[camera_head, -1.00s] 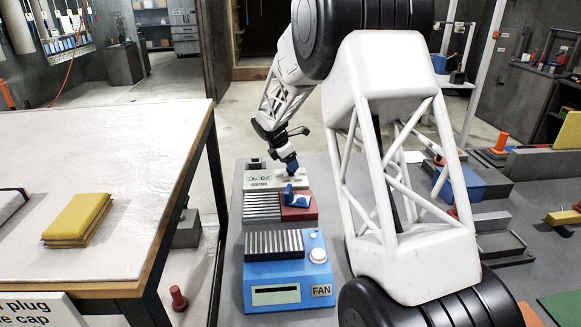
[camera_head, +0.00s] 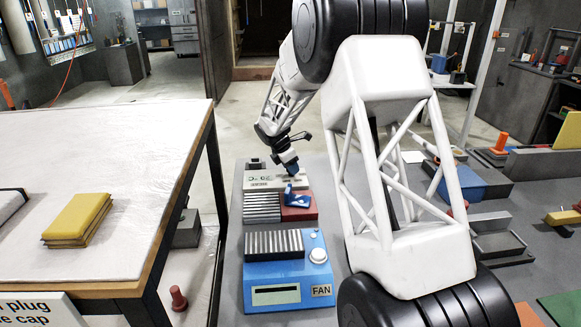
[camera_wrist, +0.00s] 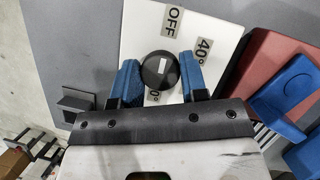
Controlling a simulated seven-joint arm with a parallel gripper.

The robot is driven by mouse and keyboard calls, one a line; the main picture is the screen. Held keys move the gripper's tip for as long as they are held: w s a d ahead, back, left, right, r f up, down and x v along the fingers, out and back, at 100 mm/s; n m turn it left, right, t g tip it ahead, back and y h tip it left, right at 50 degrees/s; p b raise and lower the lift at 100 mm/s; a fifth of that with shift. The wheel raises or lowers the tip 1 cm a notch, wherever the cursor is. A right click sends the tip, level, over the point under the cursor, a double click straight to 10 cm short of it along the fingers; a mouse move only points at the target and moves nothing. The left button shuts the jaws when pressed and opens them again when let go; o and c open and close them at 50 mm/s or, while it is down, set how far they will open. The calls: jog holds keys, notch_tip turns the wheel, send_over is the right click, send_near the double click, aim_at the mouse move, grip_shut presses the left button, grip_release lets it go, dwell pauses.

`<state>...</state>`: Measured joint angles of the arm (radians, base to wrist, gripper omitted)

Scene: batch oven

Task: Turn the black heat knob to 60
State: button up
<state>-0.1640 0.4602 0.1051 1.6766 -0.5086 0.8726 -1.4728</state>
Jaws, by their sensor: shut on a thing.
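The black heat knob (camera_wrist: 156,78) is round with a white mark on its face, on a white panel in the wrist view. The mark sits right of and above its middle. Printed labels OFF (camera_wrist: 175,20) and 40° (camera_wrist: 204,50) are up and to the right of it; another label ending in 0° (camera_wrist: 153,98) below the knob is partly hidden. My gripper (camera_wrist: 158,65) has blue fingers on both sides of the knob and is shut on it. In the head view my gripper (camera_head: 290,168) reaches down onto the white panel (camera_head: 257,180); the knob is hidden there.
A blue lever on a red block (camera_head: 298,206) sits close in front of the panel. A dark block (camera_wrist: 77,103) lies left of the panel. A table (camera_head: 110,260) with a yellow pad is at left.

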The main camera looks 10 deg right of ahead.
jog(key=shift+m, duration=0.3)
jog(key=m+g, duration=0.2)
jog(key=m, duration=0.3)
jog(key=shift+w, duration=0.1)
jog(key=m+g, duration=0.1)
jog(key=m, duration=0.2)
jog(key=m+g, duration=0.1)
jog(key=m, duration=0.2)
jog(key=shift+g+y, duration=0.3)
jog(key=m+y, duration=0.1)
jog(key=m, duration=0.2)
jog(key=m+g+y, duration=0.1)
jog(key=m, duration=0.2)
jog(key=shift+w+d+m+g, duration=0.1)
jog(key=shift+m+g, duration=0.2)
jog(key=shift+m, duration=0.1)
jog(key=m+y, duration=0.2)
jog(key=m, duration=0.3)
jog(key=shift+m, duration=0.3)
jog(key=o, duration=0.9)
